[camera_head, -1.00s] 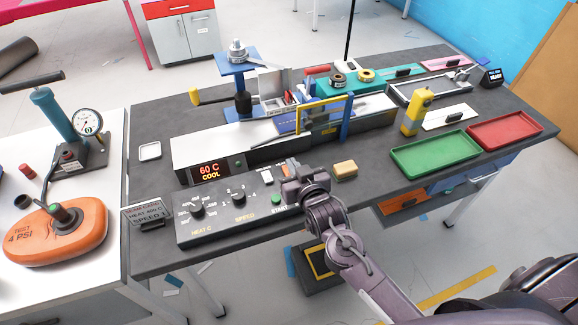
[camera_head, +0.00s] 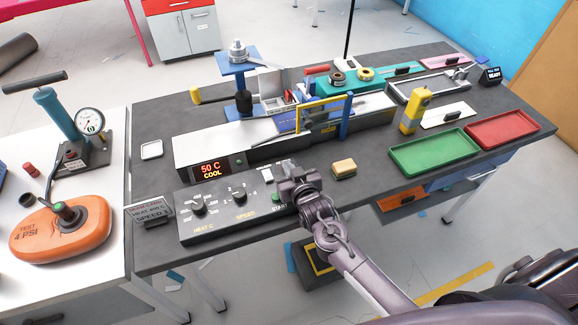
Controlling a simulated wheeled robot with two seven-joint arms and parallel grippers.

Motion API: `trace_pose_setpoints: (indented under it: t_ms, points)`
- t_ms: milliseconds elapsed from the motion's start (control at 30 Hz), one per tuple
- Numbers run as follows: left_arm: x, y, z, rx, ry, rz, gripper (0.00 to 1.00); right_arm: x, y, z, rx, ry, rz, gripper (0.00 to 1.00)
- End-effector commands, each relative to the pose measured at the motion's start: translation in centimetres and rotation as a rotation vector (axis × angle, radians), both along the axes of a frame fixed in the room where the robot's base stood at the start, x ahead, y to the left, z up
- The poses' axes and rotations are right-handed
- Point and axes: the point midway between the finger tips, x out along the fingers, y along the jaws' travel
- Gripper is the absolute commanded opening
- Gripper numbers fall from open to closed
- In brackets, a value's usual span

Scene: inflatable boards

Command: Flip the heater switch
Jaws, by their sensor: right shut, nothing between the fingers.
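The control panel (camera_head: 222,214) lies at the front left of the dark workbench, with two black knobs marked heat and speed and a green start button (camera_head: 276,198). Small switches (camera_head: 267,174) sit at its upper right; I cannot tell which is the heater switch or read its position. My right gripper (camera_head: 290,180) is shut and empty, over the panel's right end by the switches. It hides part of that corner; contact is unclear. The display (camera_head: 211,169) behind reads 50 C, COOL. My left gripper is not in view.
Behind the panel stands the long white machine (camera_head: 250,148) with a blue and yellow frame. Green (camera_head: 432,153) and red (camera_head: 503,128) trays lie to the right. A card stand (camera_head: 150,212) is at the panel's left.

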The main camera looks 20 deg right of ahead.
Motion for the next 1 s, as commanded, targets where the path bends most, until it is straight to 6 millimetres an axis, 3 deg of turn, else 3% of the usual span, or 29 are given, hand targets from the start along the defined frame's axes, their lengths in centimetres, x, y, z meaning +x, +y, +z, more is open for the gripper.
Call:
trace_pose_setpoints:
  t_ms: [67,367,467,667,700,1000]
  points:
    - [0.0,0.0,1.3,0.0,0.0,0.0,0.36,0.2,0.0,0.5,0.0,0.031,0.0,0.0]
    - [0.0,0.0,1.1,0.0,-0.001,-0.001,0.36,0.2,0.0,0.2,-0.001,0.035,0.0,0.0]
    - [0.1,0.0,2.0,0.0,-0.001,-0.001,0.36,0.5,-0.1,1.3,-0.001,0.035,0.0,0.0]
    - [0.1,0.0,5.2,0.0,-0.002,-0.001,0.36,1.8,-0.3,5.3,0.0,0.034,0.001,0.0]
    - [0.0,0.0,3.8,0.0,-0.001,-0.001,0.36,0.5,-0.3,4.0,-0.001,0.038,0.002,0.0]
    - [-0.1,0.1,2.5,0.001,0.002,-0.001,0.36,-4.9,-0.5,6.1,-0.001,0.038,0.001,0.0]
